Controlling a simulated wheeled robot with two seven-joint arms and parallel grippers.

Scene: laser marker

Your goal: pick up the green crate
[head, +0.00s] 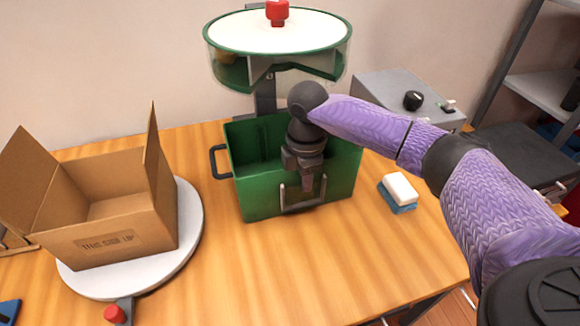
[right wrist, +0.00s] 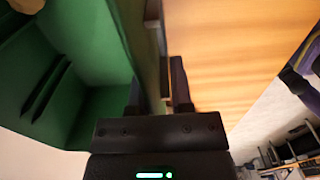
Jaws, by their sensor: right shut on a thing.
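The green crate (head: 262,190) stands on the wooden table, open at the top, with a dark handle on its left side and a grey handle on its front. My right gripper (head: 305,184) reaches down at the crate's front wall. In the right wrist view, the fingers of my right gripper (right wrist: 158,82) sit on either side of the wall of the green crate (right wrist: 100,105), shut on it. The exact contact at the front handle is partly hidden. My left gripper is not in view.
An open cardboard box (head: 105,205) sits on a round white disc (head: 190,230) to the left. A sponge (head: 398,190) lies to the right. A green-rimmed round carousel (head: 285,65) stands behind the crate, and a grey box (head: 395,95) at the back right. The front middle table is clear.

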